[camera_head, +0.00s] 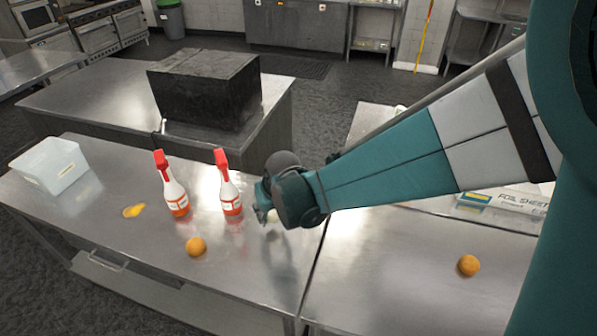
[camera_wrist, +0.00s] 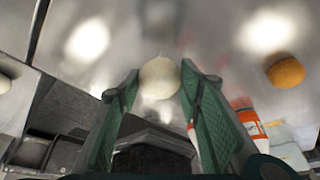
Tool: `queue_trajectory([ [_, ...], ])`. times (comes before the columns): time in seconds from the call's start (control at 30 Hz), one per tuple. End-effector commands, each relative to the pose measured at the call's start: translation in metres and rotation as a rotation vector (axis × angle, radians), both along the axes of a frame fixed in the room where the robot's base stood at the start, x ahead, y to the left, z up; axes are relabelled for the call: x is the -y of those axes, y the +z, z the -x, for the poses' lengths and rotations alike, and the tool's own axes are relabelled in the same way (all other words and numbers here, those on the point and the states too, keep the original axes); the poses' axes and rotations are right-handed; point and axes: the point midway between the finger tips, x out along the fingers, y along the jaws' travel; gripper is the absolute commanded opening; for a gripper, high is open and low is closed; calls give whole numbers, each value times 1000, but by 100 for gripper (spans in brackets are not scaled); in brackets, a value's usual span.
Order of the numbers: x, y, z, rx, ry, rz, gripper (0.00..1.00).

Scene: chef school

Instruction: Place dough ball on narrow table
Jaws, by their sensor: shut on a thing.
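The dough ball (camera_wrist: 159,78) is a pale, round ball between the two green fingers of my gripper (camera_wrist: 161,82) in the wrist view. The fingers are shut on it. In the head view my gripper (camera_head: 266,211) hangs over the right part of the steel table with the bottles (camera_head: 110,172), right of the spray bottles. Only a small pale part of the ball (camera_head: 272,216) shows there, and the ball appears above the tabletop. I cannot tell which steel table is the narrow one.
Two red-topped bottles (camera_head: 229,187) stand left of my gripper. An orange (camera_head: 196,246) lies in front and another orange (camera_head: 468,265) lies on the right table.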

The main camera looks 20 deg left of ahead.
Motion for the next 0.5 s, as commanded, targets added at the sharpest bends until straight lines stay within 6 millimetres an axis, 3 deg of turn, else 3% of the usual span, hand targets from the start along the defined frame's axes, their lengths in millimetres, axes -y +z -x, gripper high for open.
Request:
queue_trajectory([
  [0.23,0,-4,0,0,0,0,23],
  [0.5,0,-29,0,0,0,0,23],
])
